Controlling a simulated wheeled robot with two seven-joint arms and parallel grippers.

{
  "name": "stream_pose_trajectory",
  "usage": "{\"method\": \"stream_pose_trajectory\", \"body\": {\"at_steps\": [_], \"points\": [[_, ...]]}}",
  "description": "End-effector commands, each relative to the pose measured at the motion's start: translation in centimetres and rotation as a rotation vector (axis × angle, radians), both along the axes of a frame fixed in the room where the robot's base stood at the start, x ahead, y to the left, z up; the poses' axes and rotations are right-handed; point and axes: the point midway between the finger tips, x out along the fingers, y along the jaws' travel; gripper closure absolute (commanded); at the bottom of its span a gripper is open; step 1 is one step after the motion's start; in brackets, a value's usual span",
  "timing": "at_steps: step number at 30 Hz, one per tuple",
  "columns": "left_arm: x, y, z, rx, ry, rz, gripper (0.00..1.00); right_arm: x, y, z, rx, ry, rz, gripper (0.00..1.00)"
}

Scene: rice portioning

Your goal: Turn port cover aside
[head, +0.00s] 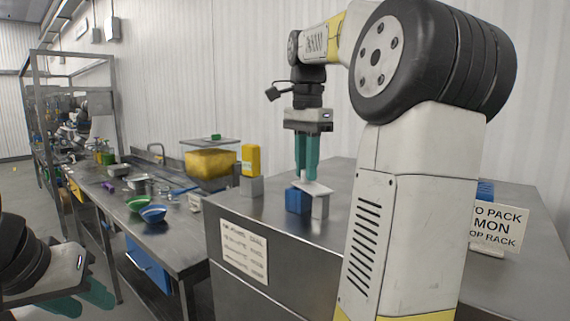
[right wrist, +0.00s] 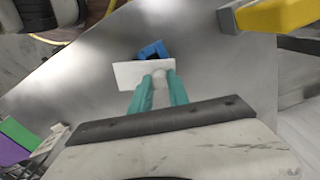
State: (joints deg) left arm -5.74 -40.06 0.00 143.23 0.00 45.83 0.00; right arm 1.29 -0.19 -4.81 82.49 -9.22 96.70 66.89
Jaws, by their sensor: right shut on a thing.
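The port cover is a white flat plate (head: 318,188) on top of a grey post (head: 320,207), next to a blue block (head: 297,200) on the steel counter. In the right wrist view the white plate (right wrist: 128,74) partly overlaps the blue block (right wrist: 153,50). My right gripper (head: 306,178) points straight down at the plate. Its teal fingers (right wrist: 160,82) are shut on a small pale knob at the plate, mostly hidden between them. My left gripper (head: 88,298) is low at the left, away from the cover, with its teal fingers apart and empty.
A yellow block on a grey stand (head: 251,186) and a yellow bin (head: 211,163) are left of the cover. Green (head: 137,204) and blue (head: 153,214) bowls sit on the lower bench. A sign (head: 496,226) stands at the right.

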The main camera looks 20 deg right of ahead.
Motion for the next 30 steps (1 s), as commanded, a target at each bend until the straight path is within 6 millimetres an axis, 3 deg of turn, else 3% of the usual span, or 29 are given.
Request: {"method": "stream_pose_trajectory", "body": {"at_steps": [30], "points": [[0.0,0.0,0.0,0.0,-0.001,0.0,0.64,-2.4,-4.8,0.1,0.001,-0.005,-0.953,1.0]]}}
